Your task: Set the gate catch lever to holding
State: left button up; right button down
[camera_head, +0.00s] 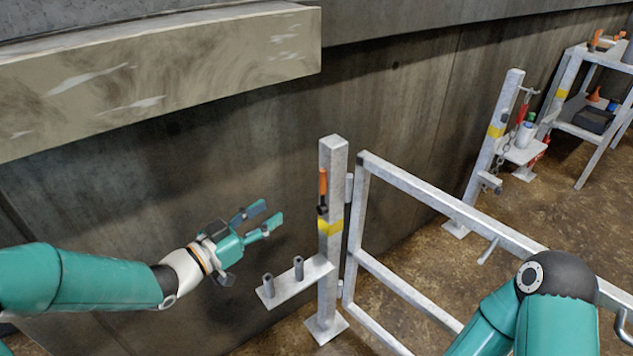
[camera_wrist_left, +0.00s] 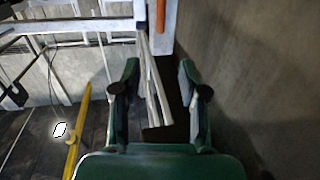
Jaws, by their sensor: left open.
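The lever with an orange handle (camera_head: 323,187) is mounted on the near white gate post (camera_head: 331,270), above a yellow band. Its handle stands upright over a dark pivot. In the left wrist view an orange handle (camera_wrist_left: 161,15) shows at the top edge, cut off by the frame, beyond the fingertips. My left gripper (camera_head: 266,215) is open and empty, left of the post and slightly lower than the lever, apart from both. Its two spread fingers also show in the left wrist view (camera_wrist_left: 158,68). My right arm enters at the lower right; its gripper is out of view.
A small shelf with two upright pegs (camera_head: 285,282) juts left from the post, below my left gripper. The white gate frame (camera_head: 400,287) extends right. A concrete beam (camera_head: 160,75) hangs at upper left. A second post (camera_head: 490,150) and a workbench (camera_head: 590,128) stand far right.

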aim_at(323, 190)
pick_arm(q)
jog(key=x, duration=1.5)
jog(key=shift+w+d+b, duration=0.25)
jog(key=shift+w+b, duration=0.05)
jog(key=shift+b, duration=0.15)
grip_shut()
jog(key=shift+f, duration=0.1)
